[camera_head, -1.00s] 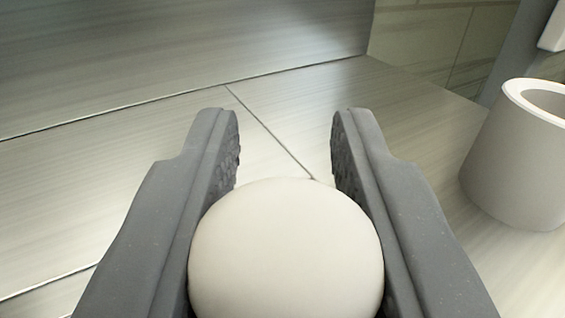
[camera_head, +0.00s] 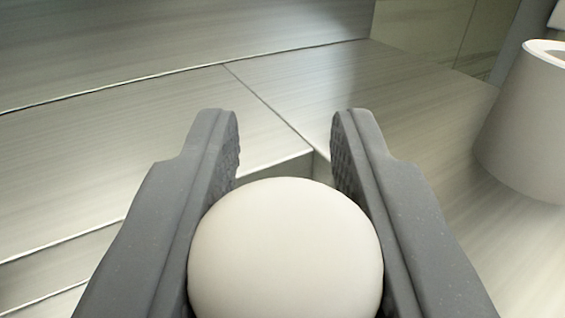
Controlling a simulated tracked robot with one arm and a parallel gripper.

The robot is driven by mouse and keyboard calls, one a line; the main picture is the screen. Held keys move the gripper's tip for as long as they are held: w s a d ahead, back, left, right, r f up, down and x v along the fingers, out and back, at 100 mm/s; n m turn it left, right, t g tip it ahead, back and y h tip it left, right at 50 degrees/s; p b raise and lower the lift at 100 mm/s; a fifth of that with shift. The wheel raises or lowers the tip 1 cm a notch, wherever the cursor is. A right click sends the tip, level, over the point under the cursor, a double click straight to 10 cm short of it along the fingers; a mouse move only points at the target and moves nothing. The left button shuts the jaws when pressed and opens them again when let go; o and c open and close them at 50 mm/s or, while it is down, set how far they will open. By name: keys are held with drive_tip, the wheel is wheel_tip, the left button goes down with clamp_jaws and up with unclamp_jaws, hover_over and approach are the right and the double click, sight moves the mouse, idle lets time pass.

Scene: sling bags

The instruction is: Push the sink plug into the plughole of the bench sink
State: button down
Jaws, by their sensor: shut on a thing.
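My gripper (camera_head: 285,165) is in the lower middle of the view, its two dark grey fingers shut on a smooth, rounded, off-white thing (camera_head: 286,250), which appears to be the sink plug. Only its domed side shows; its far end is hidden. Just beyond it, between the fingers, a recessed edge in the metal bench (camera_head: 180,135) shows, perhaps the rim of the bench sink (camera_head: 290,168). Most of that opening is hidden behind the held thing and the fingers. I cannot see the plughole.
A pale tapered cup-like container (camera_head: 530,125) stands on the bench at the right. A metal back panel (camera_head: 170,40) rises behind the bench, and a tiled wall (camera_head: 425,30) is at the back right. The bench between the gripper and the container looks clear.

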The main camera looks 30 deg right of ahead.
drive_tip(key=shift+f, duration=0.45)
drive_tip(key=c, duration=1.1)
unclamp_jaws()
drive_tip(key=shift+o, duration=0.2)
wheel_tip(320, 180, up, 9)
drive_tip(key=p, duration=0.1)
drive_tip(key=shift+p, duration=0.4)
